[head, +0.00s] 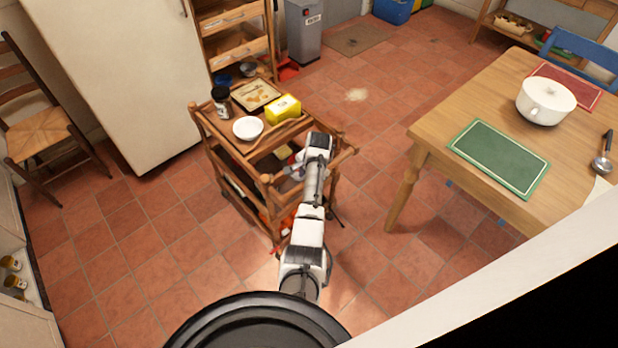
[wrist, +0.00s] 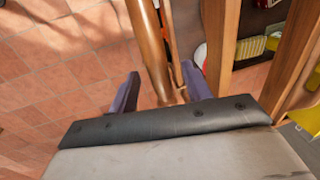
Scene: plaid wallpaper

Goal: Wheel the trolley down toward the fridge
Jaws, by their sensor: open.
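The wooden trolley (head: 238,157) stands in the middle of the floor in the head view, with a top tray and lower shelves. The tall cream fridge (head: 125,85) stands behind it to the left. My arm reaches to the trolley's right near side. In the wrist view my gripper (wrist: 160,88) is open, with a finger on each side of a round wooden bar (wrist: 145,42) of the trolley. The fingers look apart from the bar; whether one touches it I cannot tell.
The trolley carries a dark jar (head: 221,101), a white bowl (head: 248,128), a yellow packet (head: 284,108) and a tray (head: 256,94). A wooden table (head: 437,136) stands to the right, a chair (head: 45,135) at the left. Tiled floor (head: 150,225) lies clear left of the trolley.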

